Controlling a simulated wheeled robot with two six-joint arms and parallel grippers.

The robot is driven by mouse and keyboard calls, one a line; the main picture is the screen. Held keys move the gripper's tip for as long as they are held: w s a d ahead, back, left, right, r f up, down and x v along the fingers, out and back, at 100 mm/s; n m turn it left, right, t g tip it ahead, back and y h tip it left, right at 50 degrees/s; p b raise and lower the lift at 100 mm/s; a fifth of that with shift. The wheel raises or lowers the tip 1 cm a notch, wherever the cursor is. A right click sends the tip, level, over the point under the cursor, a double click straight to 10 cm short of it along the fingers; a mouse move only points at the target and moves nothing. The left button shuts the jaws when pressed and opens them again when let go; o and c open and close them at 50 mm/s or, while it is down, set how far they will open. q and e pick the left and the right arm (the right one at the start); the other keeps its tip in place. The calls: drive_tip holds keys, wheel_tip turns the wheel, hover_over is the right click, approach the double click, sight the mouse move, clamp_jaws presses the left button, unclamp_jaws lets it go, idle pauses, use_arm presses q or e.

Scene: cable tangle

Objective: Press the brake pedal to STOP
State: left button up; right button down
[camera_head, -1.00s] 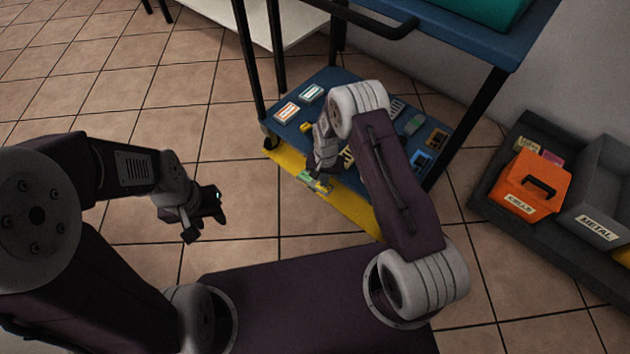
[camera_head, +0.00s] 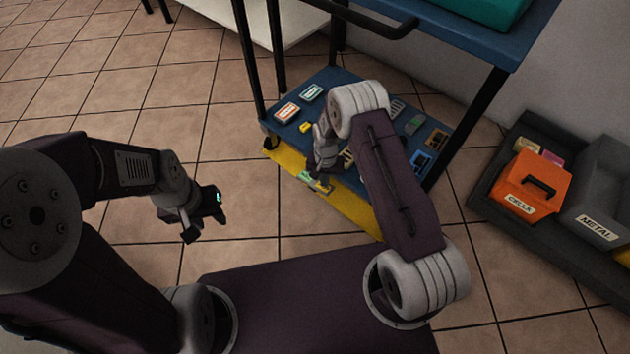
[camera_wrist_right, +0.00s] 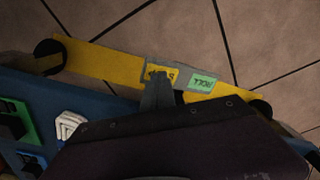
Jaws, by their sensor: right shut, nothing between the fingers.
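The brake pedal is a grey bar on the cart's yellow front edge. In the right wrist view, the pedal (camera_wrist_right: 190,85) carries a yellow label, partly hidden by my fingers, and a green label reading ROLL, upside down. In the head view the pedal (camera_head: 317,183) shows just below my right gripper (camera_head: 325,178). My right gripper (camera_wrist_right: 158,88) is shut and empty, its tips over the yellow label. I cannot tell whether they touch it. My left gripper (camera_head: 206,226) looks open and empty, above the floor left of the cart.
The cart's blue lower shelf (camera_head: 345,85) holds several small parts. Its black legs and blue upper shelf stand around my right arm. At the right, a dark tray (camera_head: 487,185) holds an orange CELLS box (camera_head: 520,190) and a grey METAL bin (camera_head: 598,190). The tiled floor on the left is clear.

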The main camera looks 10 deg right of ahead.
drive_tip(key=shift+f+b, duration=0.8)
drive_tip(key=shift+f, duration=0.45)
idle(0.4)
drive_tip(key=shift+r, duration=0.1)
wheel_tip(320, 180, up, 7)
drive_tip(key=p, duration=0.7)
idle(0.3)
